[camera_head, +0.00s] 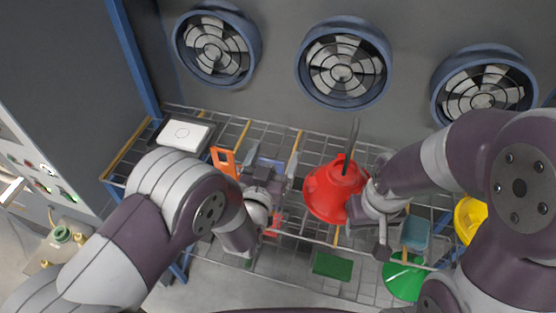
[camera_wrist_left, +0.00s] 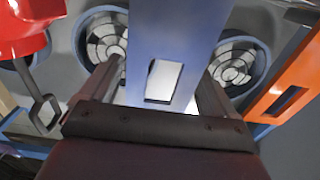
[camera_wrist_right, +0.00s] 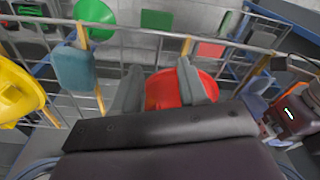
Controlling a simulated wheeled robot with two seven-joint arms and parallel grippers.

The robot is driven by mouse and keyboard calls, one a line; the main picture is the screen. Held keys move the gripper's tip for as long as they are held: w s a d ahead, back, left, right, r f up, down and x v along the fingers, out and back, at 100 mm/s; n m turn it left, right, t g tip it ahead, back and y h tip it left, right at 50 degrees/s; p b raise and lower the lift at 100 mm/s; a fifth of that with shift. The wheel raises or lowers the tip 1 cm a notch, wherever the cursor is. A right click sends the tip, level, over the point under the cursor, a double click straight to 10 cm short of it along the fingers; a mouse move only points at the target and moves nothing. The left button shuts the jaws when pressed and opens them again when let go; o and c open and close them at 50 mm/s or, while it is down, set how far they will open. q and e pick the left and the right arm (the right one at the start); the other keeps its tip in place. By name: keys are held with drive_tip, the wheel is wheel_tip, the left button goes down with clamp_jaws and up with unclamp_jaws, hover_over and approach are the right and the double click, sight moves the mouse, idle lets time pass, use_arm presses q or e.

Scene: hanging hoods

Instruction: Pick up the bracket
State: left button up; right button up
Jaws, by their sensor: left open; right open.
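A blue bracket-like plate with a rectangular slot (camera_wrist_left: 178,40) stands between the fingers of my left gripper (camera_wrist_left: 165,85) in the left wrist view. In the head view the plate (camera_head: 270,163) is partly hidden by that gripper (camera_head: 268,176). The gripper is open around the plate; I cannot tell if a finger touches it. An orange slotted bracket (camera_head: 225,160) stands just left of it and shows at the right of the left wrist view (camera_wrist_left: 285,85). My right gripper (camera_wrist_right: 160,85) is open, with a red hood (camera_wrist_right: 166,92) showing between its fingers.
The red hood (camera_head: 325,192) with its hook lies on a wire rack (camera_head: 310,143). A white box (camera_head: 183,134) sits at the rack's left end. A teal piece (camera_head: 415,233), a yellow hood (camera_head: 468,215) and a green hood (camera_head: 403,280) are at the right. Fans line the wall behind.

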use_arm(q)
drive_tip(key=shift+w+d+f, duration=0.15)
drive_tip(key=shift+w+f, duration=0.05)
drive_tip(key=shift+w, duration=0.2)
drive_tip(key=shift+s+r, duration=0.25)
drive_tip(key=shift+s, duration=0.3)
drive_tip(key=shift+s+a+r, duration=0.1)
drive_tip(key=shift+s+a, duration=0.1)
drive_tip(key=shift+c, duration=1.3)
drive_tip(key=shift+w+d, duration=0.1)
drive_tip(key=shift+w, duration=0.2)
clamp_jaws()
